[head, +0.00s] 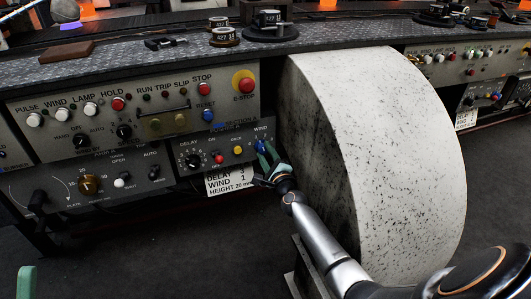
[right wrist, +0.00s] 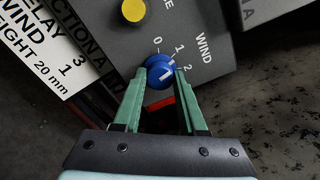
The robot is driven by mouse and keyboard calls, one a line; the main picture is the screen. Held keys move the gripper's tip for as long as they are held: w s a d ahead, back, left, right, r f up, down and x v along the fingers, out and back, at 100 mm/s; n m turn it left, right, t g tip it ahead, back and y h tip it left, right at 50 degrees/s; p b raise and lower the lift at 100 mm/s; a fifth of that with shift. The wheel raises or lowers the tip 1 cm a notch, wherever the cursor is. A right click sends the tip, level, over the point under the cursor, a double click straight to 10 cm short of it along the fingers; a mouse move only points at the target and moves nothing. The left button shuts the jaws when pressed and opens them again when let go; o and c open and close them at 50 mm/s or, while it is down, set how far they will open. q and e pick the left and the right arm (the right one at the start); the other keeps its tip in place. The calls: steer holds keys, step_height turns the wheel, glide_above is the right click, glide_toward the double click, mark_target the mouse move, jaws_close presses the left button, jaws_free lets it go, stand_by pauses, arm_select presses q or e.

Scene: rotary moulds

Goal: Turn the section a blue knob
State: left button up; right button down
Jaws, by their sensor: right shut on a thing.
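The blue knob (head: 262,146) sits at the right end of the section A panel (head: 205,150), under the label WIND. In the right wrist view the blue knob (right wrist: 160,70) has a white mark, and the figures 0, 1 and 2 stand around it; which figure the mark points at is hard to tell. My right gripper (head: 264,153) is shut on the knob, with one green finger on each side of it in the right wrist view (right wrist: 160,82). A green fingertip of my left gripper (head: 27,280) shows at the lower left, away from the panels.
A white card (head: 229,181) reading DELAY 3, WIND 1, HEIGHT 20 mm hangs below the panel. A yellow button (right wrist: 134,10) is near the knob. A large speckled stone-like wheel (head: 390,150) stands close on the right. Other knobs and an E-STOP button (head: 244,84) are on neighbouring panels.

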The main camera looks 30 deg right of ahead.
steer(key=shift+n, duration=0.8)
steer(key=shift+c, duration=2.3)
jaws_free()
steer(key=shift+s, duration=0.1)
steer(key=p+v, duration=0.4)
steer(key=v, duration=0.8)
steer(key=shift+s, duration=0.2)
